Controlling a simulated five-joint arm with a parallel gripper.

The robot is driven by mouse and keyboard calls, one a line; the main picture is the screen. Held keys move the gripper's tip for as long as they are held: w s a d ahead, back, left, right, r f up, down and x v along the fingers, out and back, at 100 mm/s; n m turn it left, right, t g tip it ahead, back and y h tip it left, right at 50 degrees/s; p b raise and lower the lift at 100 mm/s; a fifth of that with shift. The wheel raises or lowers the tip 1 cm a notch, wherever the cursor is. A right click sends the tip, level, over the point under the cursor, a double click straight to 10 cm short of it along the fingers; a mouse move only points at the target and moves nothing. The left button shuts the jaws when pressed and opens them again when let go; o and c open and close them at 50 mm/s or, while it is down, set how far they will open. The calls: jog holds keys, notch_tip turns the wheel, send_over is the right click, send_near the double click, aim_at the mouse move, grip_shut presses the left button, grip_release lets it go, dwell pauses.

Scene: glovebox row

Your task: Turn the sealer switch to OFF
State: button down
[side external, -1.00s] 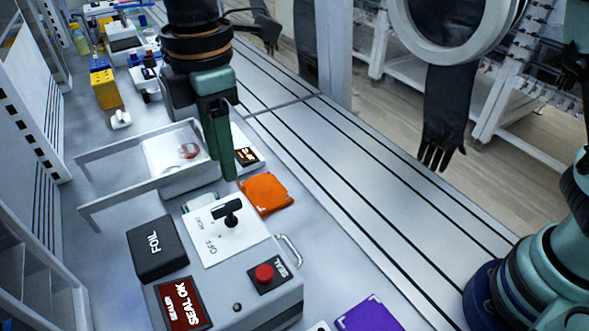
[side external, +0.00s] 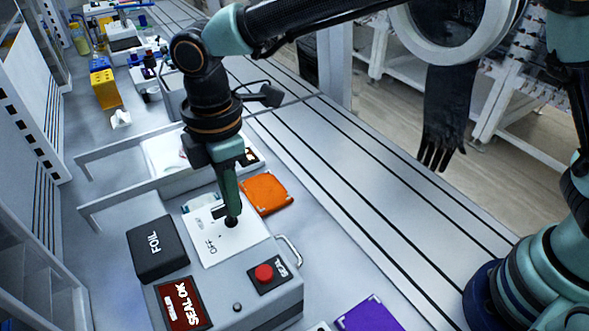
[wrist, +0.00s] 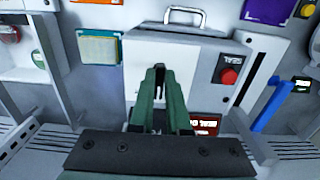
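The sealer (side external: 255,305) is a grey box with a white switch panel (side external: 208,249) marked OFF on its left side. The black sealer switch (side external: 214,212) shows only in part in the side view, with a bit of its bar left of my fingers. My gripper (side external: 232,218) points down onto the switch, with its green fingertips at the knob. In the wrist view my gripper (wrist: 161,75) covers the switch, and the fingers are close together. I cannot tell whether they hold the bar or which way the switch points.
A black FOIL box (side external: 157,249) stands left of the panel. A red button (side external: 264,273) and a lit SEAL OK screen (side external: 183,304) are on the sealer. An orange pad (side external: 266,193) lies behind it, and a metal handle (side external: 289,250) sticks out at its right. A rail frame (side external: 135,190) stands behind left.

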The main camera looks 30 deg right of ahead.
jog(key=shift+n, duration=0.3)
jog(key=shift+w+a+r+n, duration=0.1)
jog(key=shift+w+n, duration=0.05)
jog(key=shift+n, duration=2.55)
jog(key=c, duration=0.9)
grip_release()
notch_tip(320, 180, up, 12)
